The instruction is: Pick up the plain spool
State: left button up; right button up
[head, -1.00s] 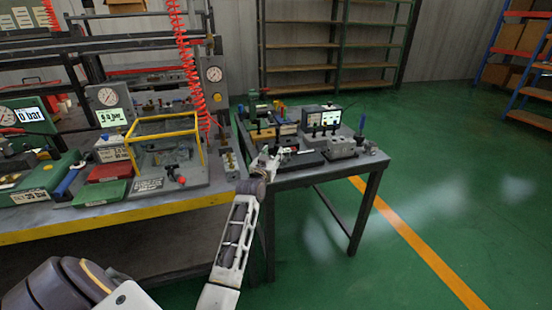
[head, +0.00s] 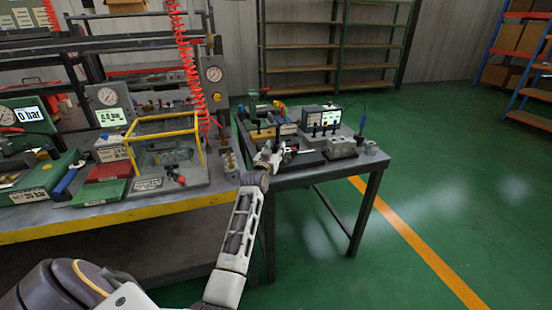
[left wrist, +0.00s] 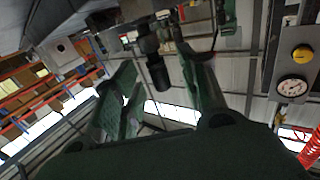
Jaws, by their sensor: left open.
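My left gripper (head: 268,155) is over the near left part of the small side table, among the parts there. In the left wrist view its two fingers (left wrist: 160,95) are spread apart. A dark short cylinder (left wrist: 157,75) shows between or just beyond them; I cannot tell whether it is the plain spool. It does not look gripped. In the head view I cannot pick out the plain spool; the gripper hides part of the table and the parts are small. My right gripper is not in view.
The side table (head: 310,175) carries a grey valve block (head: 341,148), a display box (head: 321,115) and a blue-handled tool (head: 361,126). Left of it is a workbench with a yellow-framed box (head: 165,150), a red coiled hose (head: 190,70) and gauges. Green floor is clear at right.

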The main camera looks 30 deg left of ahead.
pick_arm(q)
jog(key=shift+x, duration=0.85)
grip_shut()
